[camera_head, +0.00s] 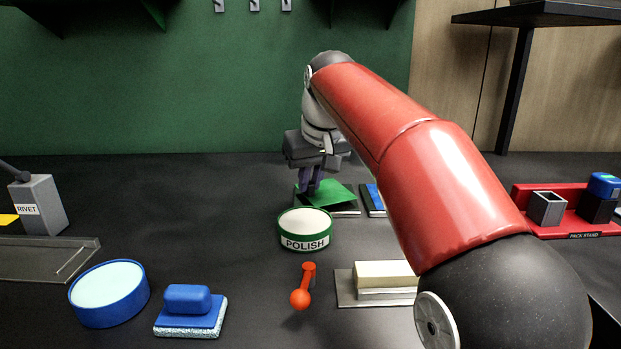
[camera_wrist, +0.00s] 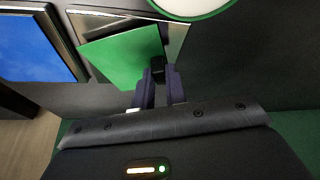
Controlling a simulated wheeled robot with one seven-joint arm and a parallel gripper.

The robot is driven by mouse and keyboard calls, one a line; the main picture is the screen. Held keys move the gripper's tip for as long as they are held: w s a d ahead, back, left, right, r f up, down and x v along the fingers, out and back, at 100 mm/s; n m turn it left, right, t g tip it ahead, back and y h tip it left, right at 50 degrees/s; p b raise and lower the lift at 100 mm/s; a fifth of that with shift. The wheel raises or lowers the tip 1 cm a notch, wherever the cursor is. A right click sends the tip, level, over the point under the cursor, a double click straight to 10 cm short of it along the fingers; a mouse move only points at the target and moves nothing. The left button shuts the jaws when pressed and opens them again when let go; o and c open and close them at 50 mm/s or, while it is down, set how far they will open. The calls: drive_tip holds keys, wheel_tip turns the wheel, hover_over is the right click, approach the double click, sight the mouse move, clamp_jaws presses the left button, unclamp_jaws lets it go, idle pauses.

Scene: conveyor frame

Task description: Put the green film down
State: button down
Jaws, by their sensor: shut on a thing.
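The green film (camera_head: 336,193) is a thin, flat sheet, tilted in the head view. My gripper (camera_head: 312,190) points down behind the polish tin and is shut on the film's edge. In the wrist view, my fingertips (camera_wrist: 160,74) meet at the corner of the film (camera_wrist: 122,54). The film lies over or just above a framed plate (camera_wrist: 173,35) and covers much of it. I cannot tell whether the film touches the plate.
The round POLISH tin (camera_head: 304,230) stands just in front. A blue panel (camera_head: 373,197) lies to the right, and it also shows in the wrist view (camera_wrist: 30,48). An orange-red knobbed handle (camera_head: 302,292), a cream block (camera_head: 385,274) and a blue-handled pad (camera_head: 190,310) are nearer. The red pack stand (camera_head: 575,222) is right.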

drive_tip(key=shift+f+b, duration=0.35)
drive_tip(key=shift+f, duration=0.2)
drive_tip(key=c, duration=1.3)
unclamp_jaws()
drive_tip(key=shift+c, duration=0.2)
